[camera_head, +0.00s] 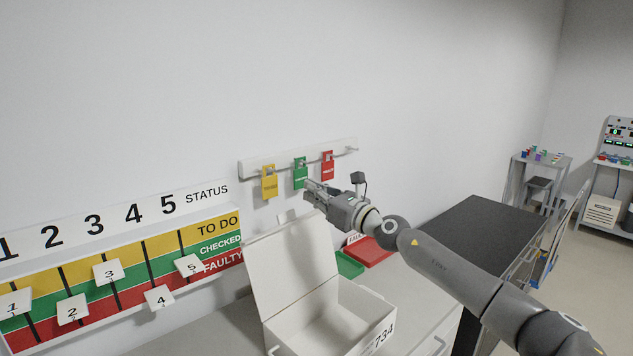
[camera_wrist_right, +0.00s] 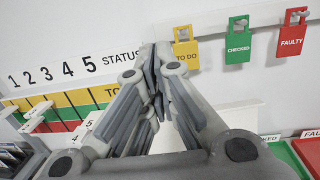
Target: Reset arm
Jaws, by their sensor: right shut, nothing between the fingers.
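My right arm (camera_head: 460,275) reaches in from the lower right in the head view. My right gripper (camera_head: 308,190) is in the air above the open white box (camera_head: 330,325), just below the tag rail. Its fingers are together with nothing between them, as the right wrist view (camera_wrist_right: 155,60) also shows. The yellow TO DO tag (camera_head: 269,182), the green CHECKED tag (camera_head: 300,173) and the red FAULTY tag (camera_head: 328,166) hang on the rail, apart from the gripper. My left gripper is not in view.
The status board (camera_head: 120,275) with several numbered cards is on the wall at left. A red tray (camera_head: 372,251) and a green tray (camera_head: 348,265) lie behind the box, partly hidden. A dark-topped table (camera_head: 480,230) stands right. Trolleys with equipment stand farther right.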

